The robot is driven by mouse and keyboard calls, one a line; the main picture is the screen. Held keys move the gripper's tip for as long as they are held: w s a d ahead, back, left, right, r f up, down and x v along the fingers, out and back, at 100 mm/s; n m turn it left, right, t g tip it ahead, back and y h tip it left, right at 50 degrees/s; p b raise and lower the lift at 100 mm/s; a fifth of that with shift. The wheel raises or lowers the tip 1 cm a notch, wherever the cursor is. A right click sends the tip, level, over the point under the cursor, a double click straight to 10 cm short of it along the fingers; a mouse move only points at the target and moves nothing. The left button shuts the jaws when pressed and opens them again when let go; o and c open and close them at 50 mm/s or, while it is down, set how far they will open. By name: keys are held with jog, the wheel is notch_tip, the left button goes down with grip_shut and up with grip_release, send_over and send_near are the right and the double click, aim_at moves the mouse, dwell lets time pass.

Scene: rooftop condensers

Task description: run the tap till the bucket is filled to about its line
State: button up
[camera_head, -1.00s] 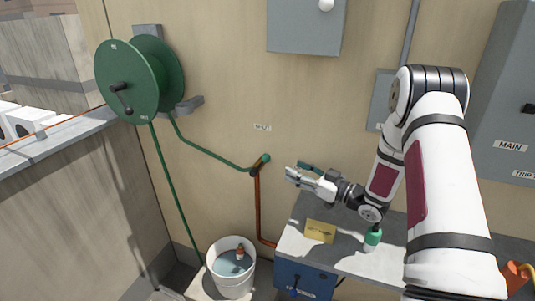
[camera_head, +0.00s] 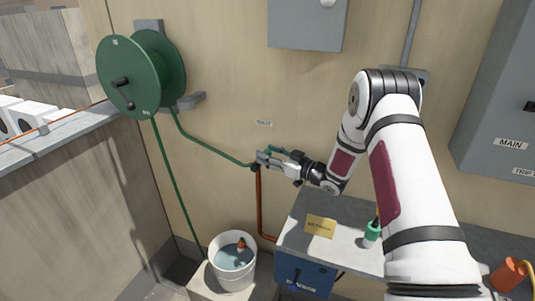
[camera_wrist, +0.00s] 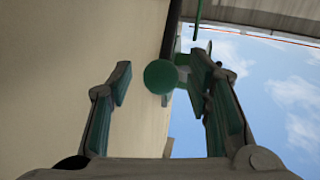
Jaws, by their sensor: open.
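The tap (camera_wrist: 161,77) shows its round green knob between my open fingers in the wrist view, with no clear contact. In the head view my gripper (camera_head: 264,159) is at the top of the copper pipe (camera_head: 259,205) and mostly hides the tap. The white bucket (camera_head: 232,283) stands on a low pale block by the wall. Bluish water (camera_head: 230,260) lies in it, below the rim, with a small orange-brown float (camera_head: 241,244). I cannot make out a fill line or any flow.
A green hose reel (camera_head: 130,77) hangs on the wall; one hose (camera_head: 212,148) runs to the tap, another (camera_head: 176,190) down to the bucket. A bench (camera_head: 340,255) with a yellow note (camera_head: 320,226) and a green-topped bottle (camera_head: 372,236) stands below my arm.

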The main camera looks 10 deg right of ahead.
aim_at(254, 165)
jog(key=shift+w+a, duration=0.3)
jog(key=shift+w, duration=0.05)
jog(key=shift+c, duration=0.3)
grip_shut()
jog(key=shift+w+a+r+n+g+h, duration=0.15)
jog(key=shift+w+a+r+g+h, duration=0.15)
jog(key=shift+a+g+h, duration=0.2)
jog(key=shift+w+a+r+n+g+h, duration=0.15)
jog(key=shift+w+a+r+g+h, duration=0.15)
jog(key=shift+g+h, duration=0.2)
jog(key=shift+w+a+n+g+h+b, duration=0.2)
jog(key=shift+w+a+g+h+b, duration=0.3)
jog(key=shift+a+g+h, duration=0.2)
jog(key=shift+w+a+n+g+h+b, duration=0.2)
jog(key=shift+w+a+g+h+b, duration=0.2)
jog(key=shift+a+g+h, duration=0.25)
jog(key=shift+d, duration=0.1)
